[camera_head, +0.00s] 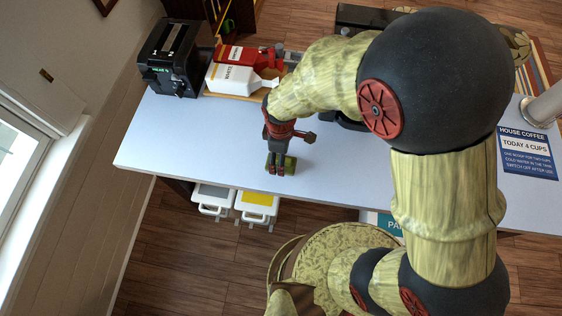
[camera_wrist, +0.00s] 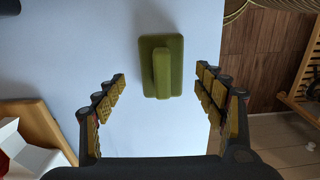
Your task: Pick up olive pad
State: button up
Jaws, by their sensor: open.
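The olive pad (camera_wrist: 173,82) is a small green block with a raised ridge along its top. In the wrist view it lies on the pale table, between and just beyond my open fingers. My gripper (camera_wrist: 166,88) is open and empty, with one finger on each side. In the head view the pad (camera_head: 289,163) lies near the table's front edge. My gripper (camera_head: 281,170) points down over it and partly hides it. I cannot tell whether the fingers touch the table.
The pale table (camera_head: 190,135) is clear to the left of my gripper. A black toaster (camera_head: 172,57) and a wooden tray (camera_head: 246,97) holding white and red cartons stand at the back left. A House Coffee sign (camera_head: 528,152) lies at right. White bins (camera_head: 213,198) sit below the front edge.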

notch_tip(320, 180, down, 4)
jog(key=shift+s+f, duration=0.1)
jog(key=shift+c, duration=0.6)
jog(key=c, duration=1.1)
